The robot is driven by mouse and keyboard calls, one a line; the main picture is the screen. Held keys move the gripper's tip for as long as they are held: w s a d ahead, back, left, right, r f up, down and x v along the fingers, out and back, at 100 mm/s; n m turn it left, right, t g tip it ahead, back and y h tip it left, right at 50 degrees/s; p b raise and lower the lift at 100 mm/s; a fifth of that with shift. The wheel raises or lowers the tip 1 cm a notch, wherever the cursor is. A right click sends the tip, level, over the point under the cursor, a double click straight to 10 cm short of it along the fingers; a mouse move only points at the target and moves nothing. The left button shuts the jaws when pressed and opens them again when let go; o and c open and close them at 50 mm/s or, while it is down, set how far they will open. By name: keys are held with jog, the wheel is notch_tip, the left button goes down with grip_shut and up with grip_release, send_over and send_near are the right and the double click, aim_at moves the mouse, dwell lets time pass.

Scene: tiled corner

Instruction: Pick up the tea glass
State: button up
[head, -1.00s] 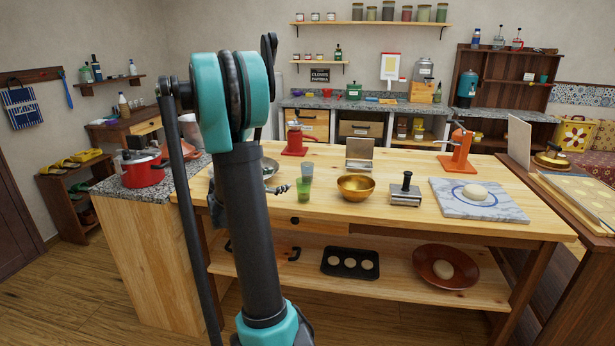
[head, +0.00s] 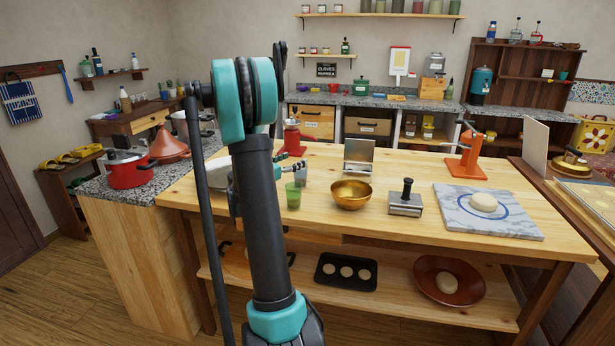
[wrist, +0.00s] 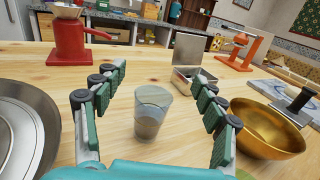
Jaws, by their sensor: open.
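The tea glass (wrist: 153,114) is a clear, greyish tumbler standing upright on the wooden table, with a darker lower part. In the wrist view it stands between the two teal finger rows of my gripper (wrist: 159,78), which is open, with gaps on both sides. In the head view my gripper (head: 293,168) is low over the table's left part, mostly behind my arm.
A golden bowl (wrist: 262,130) stands close right of my gripper and a metal pan (wrist: 20,125) close left. A metal press (head: 405,203) and marble board (head: 470,220) lie farther right.

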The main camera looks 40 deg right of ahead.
aim_at(296, 178)
jog(key=f, duration=0.8)
jog(key=shift+w+d+f, duration=0.1)
jog(key=shift+d, duration=0.25)
jog(key=shift+w+d, duration=0.1)
jog(key=shift+d, duration=0.55)
jog(key=shift+x, duration=3.05)
jog(key=shift+c, duration=0.5)
jog(key=c, duration=1.4)
